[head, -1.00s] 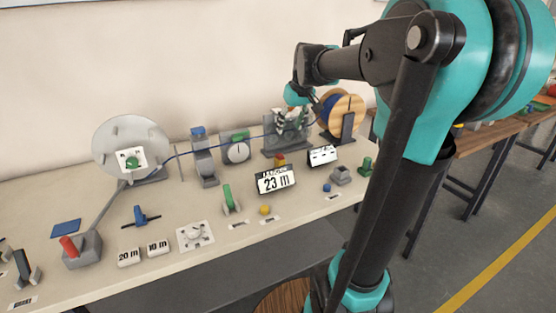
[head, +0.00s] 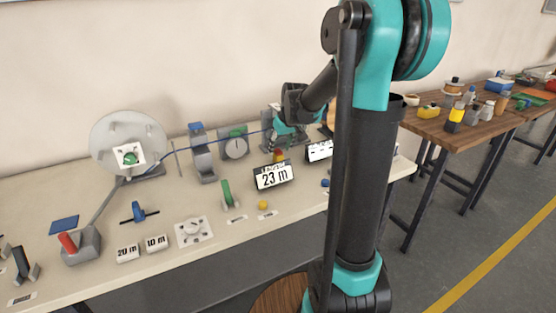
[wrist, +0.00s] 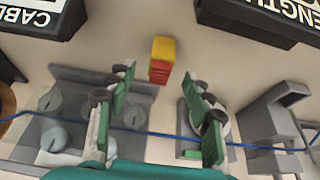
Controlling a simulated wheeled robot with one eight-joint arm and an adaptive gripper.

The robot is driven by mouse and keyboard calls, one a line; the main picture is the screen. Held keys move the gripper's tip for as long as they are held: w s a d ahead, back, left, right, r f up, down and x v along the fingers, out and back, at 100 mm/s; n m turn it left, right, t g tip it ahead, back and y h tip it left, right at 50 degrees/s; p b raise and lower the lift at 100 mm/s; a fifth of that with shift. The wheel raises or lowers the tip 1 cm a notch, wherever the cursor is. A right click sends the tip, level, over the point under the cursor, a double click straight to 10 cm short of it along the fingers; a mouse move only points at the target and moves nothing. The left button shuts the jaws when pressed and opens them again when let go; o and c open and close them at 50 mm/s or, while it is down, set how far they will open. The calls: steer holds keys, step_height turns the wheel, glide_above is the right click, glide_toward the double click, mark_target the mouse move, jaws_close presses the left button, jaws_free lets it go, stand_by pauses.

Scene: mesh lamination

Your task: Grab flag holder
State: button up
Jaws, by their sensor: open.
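A small block, yellow on top and red below (wrist: 160,62), stands on the table in the wrist view. It shows behind the 23 m display in the head view (head: 278,155). It may be the flag holder; no label on it shows. My gripper (wrist: 158,82) is open and empty, its green-padded fingers to either side of and just short of the block in the picture. A blue cable (wrist: 160,133) crosses the view below the fingertips. In the head view my gripper (head: 287,138) is partly hidden by its own wrist.
The 23 m display (head: 273,176) and a second label stand (head: 319,151) are close by. A grey cable-guide machine (wrist: 60,110) and a dial unit (head: 234,146) flank the gripper. A grey disc reel (head: 112,132) stands at left. A wooden table (head: 470,135) is at right.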

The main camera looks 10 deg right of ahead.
mark_target(278, 153)
steer(key=shift+x, duration=1.55)
jaws_close()
steer(key=shift+r, duration=0.1)
